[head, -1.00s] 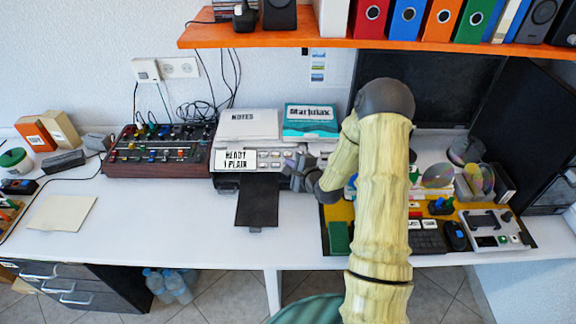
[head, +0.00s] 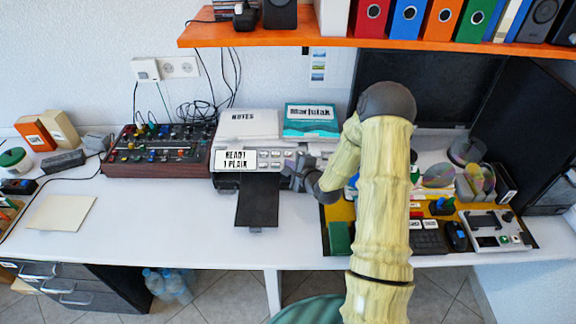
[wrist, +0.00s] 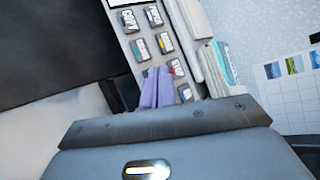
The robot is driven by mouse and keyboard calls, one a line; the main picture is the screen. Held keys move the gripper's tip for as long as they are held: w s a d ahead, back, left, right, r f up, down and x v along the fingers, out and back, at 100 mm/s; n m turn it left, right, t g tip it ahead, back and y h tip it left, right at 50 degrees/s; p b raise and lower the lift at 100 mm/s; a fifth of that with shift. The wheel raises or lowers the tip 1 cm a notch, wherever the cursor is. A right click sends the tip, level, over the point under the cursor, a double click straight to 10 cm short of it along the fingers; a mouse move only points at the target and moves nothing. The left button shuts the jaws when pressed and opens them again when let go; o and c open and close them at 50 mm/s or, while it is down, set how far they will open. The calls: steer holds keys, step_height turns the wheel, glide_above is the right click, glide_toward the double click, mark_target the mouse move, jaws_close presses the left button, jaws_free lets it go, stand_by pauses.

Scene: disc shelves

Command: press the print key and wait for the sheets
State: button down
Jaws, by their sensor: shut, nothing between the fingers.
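The printer has a display (head: 235,159) that reads as ready, with "1 plain" below. Rows of small keys (head: 270,160) sit to the right of the display. The black output tray (head: 257,203) juts forward with no sheet on it. My gripper (head: 292,168) is shut and empty at the right end of the keys. In the wrist view, the purple-grey fingertips (wrist: 160,72) are over the key panel, beside the stop key (wrist: 176,68), and cover part of it. The copy key (wrist: 129,20) shows further up. I cannot read which key is print, nor tell whether the fingers touch one.
A notes stack (head: 248,124) and a teal-covered pack (head: 311,117) lie on top of the printer. A mixer (head: 160,150) stands to the left. An orange shelf (head: 330,43) hangs above. The front left of the desk is mostly clear.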

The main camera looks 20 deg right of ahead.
steer(key=shift+w+f, duration=0.15)
steer(key=shift+f, duration=0.1)
stand_by(0.3)
steer(key=shift+r, duration=0.15)
steer(key=shift+s+r+p, duration=0.45)
steer(key=shift+r+p, duration=0.05)
steer(key=shift+r, duration=0.15)
